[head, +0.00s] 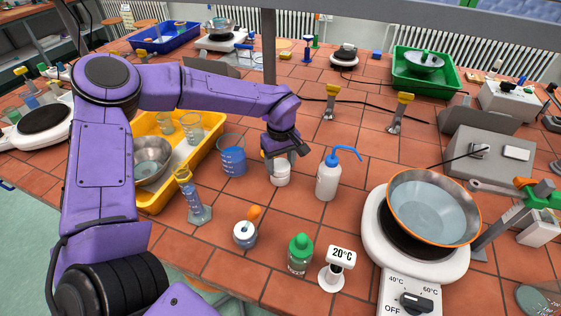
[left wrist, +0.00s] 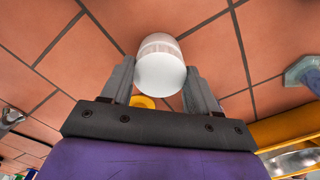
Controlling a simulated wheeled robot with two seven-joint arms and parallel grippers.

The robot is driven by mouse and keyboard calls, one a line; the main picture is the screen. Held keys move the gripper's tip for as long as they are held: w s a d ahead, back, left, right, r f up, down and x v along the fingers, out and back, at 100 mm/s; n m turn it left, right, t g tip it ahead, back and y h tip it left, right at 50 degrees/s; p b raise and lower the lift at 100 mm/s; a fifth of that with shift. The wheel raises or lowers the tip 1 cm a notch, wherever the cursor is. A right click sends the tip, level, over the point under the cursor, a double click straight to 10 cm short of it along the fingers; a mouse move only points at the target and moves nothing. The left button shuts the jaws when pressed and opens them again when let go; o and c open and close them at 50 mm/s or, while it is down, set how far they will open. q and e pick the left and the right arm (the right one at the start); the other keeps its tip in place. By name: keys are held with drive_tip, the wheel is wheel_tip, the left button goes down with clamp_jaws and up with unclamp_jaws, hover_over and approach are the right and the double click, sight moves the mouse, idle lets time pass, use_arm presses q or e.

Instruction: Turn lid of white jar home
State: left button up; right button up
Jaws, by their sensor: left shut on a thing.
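The white jar (head: 280,174) stands upright on the tiled bench, left of the wash bottle. My left gripper (head: 281,153) reaches down over its top and hides most of the lid in the head view. In the left wrist view the smooth white lid (left wrist: 160,73) sits between the two fingers of my left gripper (left wrist: 160,80), which is shut on it. A paler band of the jar (left wrist: 158,42) shows beyond the lid. Whether the lid is seated fully cannot be told. My right gripper is not in view.
The wash bottle (head: 328,178) stands close on the right, a blue-filled beaker (head: 231,160) close on the left. A yellow tray (head: 215,150) lies further left. A burner (head: 245,233), green-capped bottle (head: 300,256) and hotplate with bowl (head: 373,232) stand nearer.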

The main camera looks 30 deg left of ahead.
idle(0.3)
use_arm(q)
drive_tip(key=shift+p, duration=0.5)
drive_tip(key=shift+r+p, duration=0.1)
drive_tip(key=shift+p, duration=0.25)
idle(0.6)
drive_tip(key=shift+r+p, duration=0.2)
drive_tip(key=shift+p, duration=0.5)
